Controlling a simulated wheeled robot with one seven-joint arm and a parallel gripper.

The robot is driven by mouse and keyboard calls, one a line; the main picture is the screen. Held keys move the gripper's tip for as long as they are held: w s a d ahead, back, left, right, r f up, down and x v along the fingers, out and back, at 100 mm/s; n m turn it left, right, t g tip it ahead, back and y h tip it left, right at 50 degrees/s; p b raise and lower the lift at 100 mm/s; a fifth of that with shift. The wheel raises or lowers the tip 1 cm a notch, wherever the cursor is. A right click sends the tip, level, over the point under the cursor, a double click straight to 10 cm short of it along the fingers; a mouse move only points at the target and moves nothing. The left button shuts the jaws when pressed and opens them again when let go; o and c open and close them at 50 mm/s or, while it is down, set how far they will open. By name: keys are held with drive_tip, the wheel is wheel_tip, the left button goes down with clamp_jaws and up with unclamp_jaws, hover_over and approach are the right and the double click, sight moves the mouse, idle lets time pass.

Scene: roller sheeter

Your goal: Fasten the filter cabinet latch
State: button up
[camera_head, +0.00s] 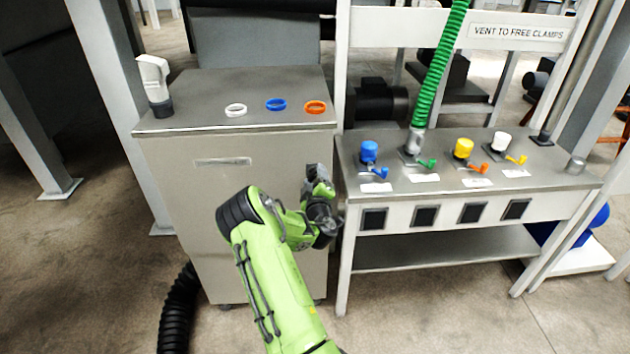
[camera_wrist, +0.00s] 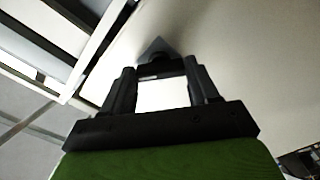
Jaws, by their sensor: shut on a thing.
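The filter cabinet (camera_head: 215,215) is a grey-beige box with its door face towards me, and the door looks closed. My gripper (camera_head: 318,182) is at the right edge of the cabinet's front, near its upper part. In the wrist view my gripper (camera_wrist: 160,72) is shut on a dark latch (camera_wrist: 157,50), which stands out from the pale cabinet face. The latch's far part shows as a pointed dark shape beyond the fingertips. In the head view my gripper and arm hide the latch, so its exact angle cannot be told there.
A valve bench (camera_head: 465,245) with a white frame stands close to the right of the cabinet. White, blue and orange rings and a white-and-grey nozzle (camera_head: 155,82) are on the cabinet top. A black hose (camera_head: 178,310) lies at lower left.

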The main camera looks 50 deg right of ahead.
drive_tip(key=n, duration=0.3)
drive_tip(key=shift+n, duration=2.1)
drive_tip(key=o, duration=1.1)
drive_tip(key=shift+c, duration=0.2)
drive_tip(key=b+v, duration=0.9)
drive_tip(key=v, duration=0.6)
drive_tip(key=shift+s+a, duration=0.3)
